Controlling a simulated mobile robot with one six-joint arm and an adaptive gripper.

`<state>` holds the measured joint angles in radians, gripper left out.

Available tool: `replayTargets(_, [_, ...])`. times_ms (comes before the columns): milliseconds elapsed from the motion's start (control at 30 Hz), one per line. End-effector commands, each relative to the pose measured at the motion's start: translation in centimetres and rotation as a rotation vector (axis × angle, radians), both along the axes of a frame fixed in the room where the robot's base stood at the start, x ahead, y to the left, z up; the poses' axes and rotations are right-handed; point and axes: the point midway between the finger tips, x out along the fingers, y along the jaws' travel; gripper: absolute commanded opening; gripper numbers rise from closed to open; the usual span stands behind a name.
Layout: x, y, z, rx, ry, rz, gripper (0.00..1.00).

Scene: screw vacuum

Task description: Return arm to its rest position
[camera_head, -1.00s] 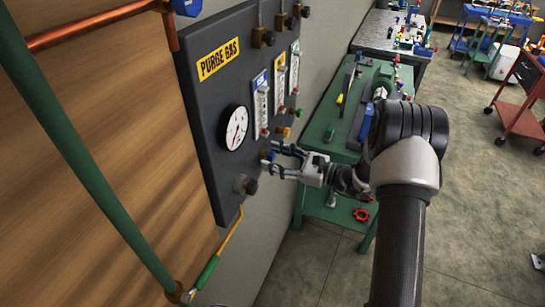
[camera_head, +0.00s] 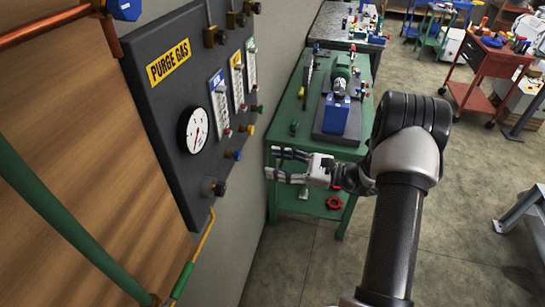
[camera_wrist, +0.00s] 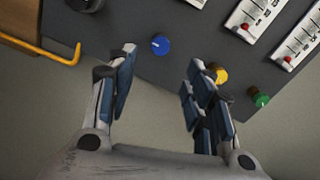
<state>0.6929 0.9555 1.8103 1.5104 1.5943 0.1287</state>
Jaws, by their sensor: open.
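My gripper (camera_head: 276,165) is open and empty in the head view, in front of the wall and at the near end of the green bench. Its two fingers also show spread apart in the wrist view (camera_wrist: 158,95), with nothing between them. The dark purge gas panel (camera_head: 180,80) is on the wall to the left. Its blue knob (camera_wrist: 160,45) lies just beyond the fingertips in the wrist view, apart from them. The yellow knob (camera_wrist: 217,73) shows at the right fingertip; I cannot tell the gap there. My arm is bent at the elbow.
The green bench (camera_head: 286,130) holds a vise-like blue and green tool (camera_head: 337,112). A red handwheel (camera_head: 334,203) is on its lower shelf. A red cart (camera_head: 480,65) stands farther right. The floor (camera_head: 460,200) right of my arm is mostly clear.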

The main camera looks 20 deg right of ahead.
Motion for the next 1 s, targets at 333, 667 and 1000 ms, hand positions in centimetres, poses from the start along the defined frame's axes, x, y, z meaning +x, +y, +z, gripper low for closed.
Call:
replayTargets(333, [-1.0, 2.8, 2.1, -0.089, -0.016, 0.098, 0.47])
replayTargets(667, [-11.2, 13.3, 7.8, -0.609, -0.134, 0.565, 0.47])
replayTargets(1000, [-23.0, 14.9, 9.3, -1.244, -0.392, 0.944, 0.47])
